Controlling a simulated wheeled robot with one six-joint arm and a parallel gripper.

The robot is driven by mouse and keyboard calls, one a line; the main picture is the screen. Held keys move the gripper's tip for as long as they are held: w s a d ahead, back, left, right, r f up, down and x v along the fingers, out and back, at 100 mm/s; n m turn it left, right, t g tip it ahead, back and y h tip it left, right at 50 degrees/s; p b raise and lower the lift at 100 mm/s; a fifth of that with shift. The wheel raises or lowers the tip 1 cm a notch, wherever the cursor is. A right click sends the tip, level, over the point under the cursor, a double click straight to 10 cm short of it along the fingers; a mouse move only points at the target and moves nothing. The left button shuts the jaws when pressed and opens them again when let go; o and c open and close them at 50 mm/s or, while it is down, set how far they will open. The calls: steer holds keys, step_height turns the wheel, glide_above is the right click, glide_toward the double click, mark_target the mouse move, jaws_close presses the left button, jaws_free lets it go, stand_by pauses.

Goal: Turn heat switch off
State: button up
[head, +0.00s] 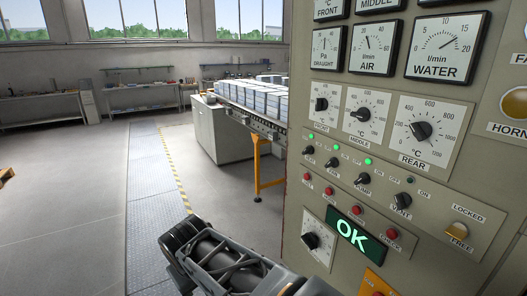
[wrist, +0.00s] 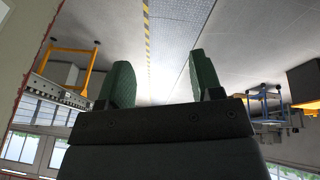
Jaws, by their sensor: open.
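The control panel (head: 290,230) fills the right of the head view. A row of small black rotary switches runs across it. The leftmost one, apparently the heat switch (head: 309,150), has a lit green lamp (head: 311,136) above it; its label is too small to read surely. Other switches in the row are the fan (head: 332,163), pump (head: 362,179) and vent (head: 402,201). My gripper (head: 182,236) is left of and below the switches, apart from the panel. The wrist view shows its two green-padded fingers (wrist: 161,78) spread with nothing between them.
Dials and rear, middle and front temperature knobs (head: 421,131) sit above the switches. Red buttons (head: 356,210), a green OK display (head: 354,236) and another knob (head: 311,240) are below. A conveyor with stacked blocks (head: 262,98) stands behind.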

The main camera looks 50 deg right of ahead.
steer(key=w+d+r+m+g+h+b, duration=0.1)
steer(key=w+d+h, duration=0.1)
steer(key=d, duration=0.3)
steer(key=w+d+r+m+h+b, duration=0.1)
steer(key=w+d+h+b, duration=0.1)
steer(key=d+h, duration=0.15)
steer(key=m+g+h+b, duration=0.5)
steer(key=m+g+h, duration=0.2)
steer(key=m+h, duration=0.15)
glide_toward(304, 151)
steer(key=shift+n+g+h, duration=0.25)
steer(key=shift+g+h, duration=0.15)
steer(key=shift+h, duration=0.2)
steer(key=x, duration=0.2)
steer(key=p+x, duration=0.1)
steer(key=x, duration=0.2)
steer(key=f+x, duration=0.1)
steer(key=x, duration=0.2)
steer(key=shift+w+f, duration=0.1)
steer(key=shift+w, duration=0.1)
steer(key=shift+p+x, duration=0.4)
steer(key=shift+x, duration=0.5)
steer(key=shift+w, duration=0.1)
steer(key=c, duration=0.9)
